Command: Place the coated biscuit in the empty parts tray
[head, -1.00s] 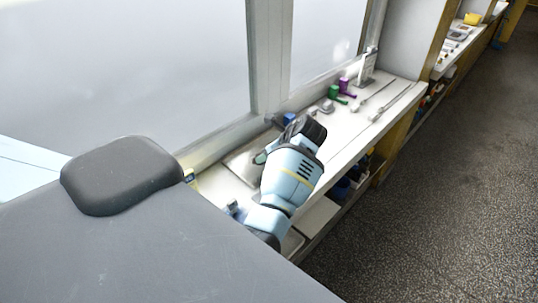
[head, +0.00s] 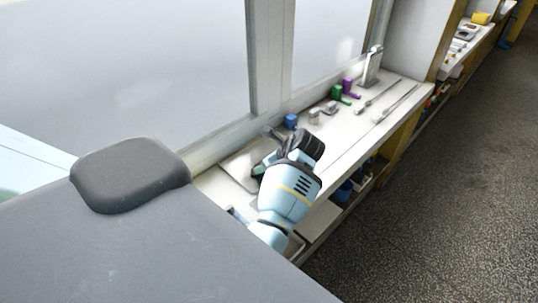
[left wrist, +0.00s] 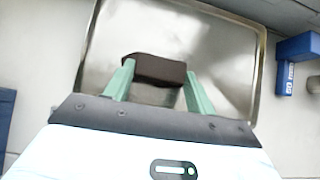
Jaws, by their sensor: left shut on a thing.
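My left gripper (left wrist: 157,76) has pale green fingers shut on the coated biscuit (left wrist: 155,67), a dark brown block. In the left wrist view the biscuit is in front of a shallow metal tray (left wrist: 222,52) with a raised rim. No other thing shows in the visible part of the tray. I cannot tell whether the biscuit touches the tray floor. In the head view the tray (head: 238,166) lies on the white counter, and my left gripper (head: 260,168) is at its right side, partly hidden by my own wrist. The biscuit cannot be made out there. My right gripper is not in view.
A blue angled block (left wrist: 290,62) stands right of the tray; a blue block (head: 290,121) shows behind my wrist. Green (head: 338,92) and purple (head: 349,86) pieces and long metal rods (head: 397,103) lie farther along the counter (head: 345,137). A window wall backs it.

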